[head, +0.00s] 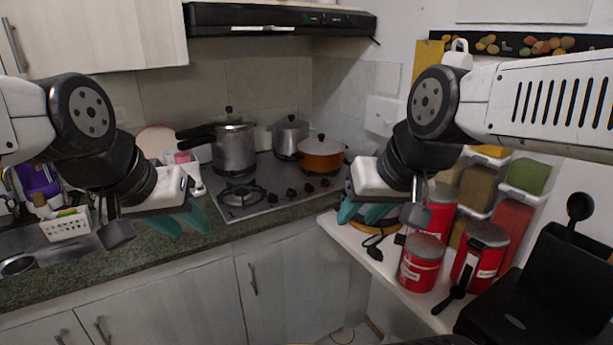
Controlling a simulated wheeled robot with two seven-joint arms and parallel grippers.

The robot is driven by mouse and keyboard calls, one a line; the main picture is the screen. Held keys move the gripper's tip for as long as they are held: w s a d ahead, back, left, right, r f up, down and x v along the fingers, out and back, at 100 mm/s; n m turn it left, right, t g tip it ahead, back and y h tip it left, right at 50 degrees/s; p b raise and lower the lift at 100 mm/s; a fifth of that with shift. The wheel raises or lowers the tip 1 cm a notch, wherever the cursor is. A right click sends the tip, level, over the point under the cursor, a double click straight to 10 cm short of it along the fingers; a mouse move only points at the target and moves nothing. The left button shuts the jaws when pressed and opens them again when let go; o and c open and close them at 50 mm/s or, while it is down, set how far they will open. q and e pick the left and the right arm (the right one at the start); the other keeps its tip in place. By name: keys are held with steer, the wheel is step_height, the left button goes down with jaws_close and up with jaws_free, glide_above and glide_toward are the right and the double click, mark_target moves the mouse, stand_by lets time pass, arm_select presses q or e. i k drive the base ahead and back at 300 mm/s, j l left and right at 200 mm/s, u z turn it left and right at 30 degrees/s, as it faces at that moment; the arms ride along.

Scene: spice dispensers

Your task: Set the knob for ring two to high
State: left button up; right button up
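The grey stove top (262,207) is set in the dark counter. Several small dark knobs (308,187) sit in a row on its right front part; their settings and any ring numbers are too small to read. A bare burner (240,194) shows at the front left of the stove. My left gripper (183,222) is open and empty, left of the stove near the counter's front edge. My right gripper (362,227) is open, right of the knobs and over the white shelf's left end. Neither gripper touches a knob.
A pressure cooker (234,150), a steel pot (291,137) and an orange pot (321,157) stand on the stove. Red canisters (421,264) crowd the white shelf (385,275). A range hood (280,20) hangs above. The sink (22,262) is at left.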

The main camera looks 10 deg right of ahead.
mark_target(291, 193)
steer(key=i+j+z, duration=0.3)
steer(key=i+j, duration=0.65)
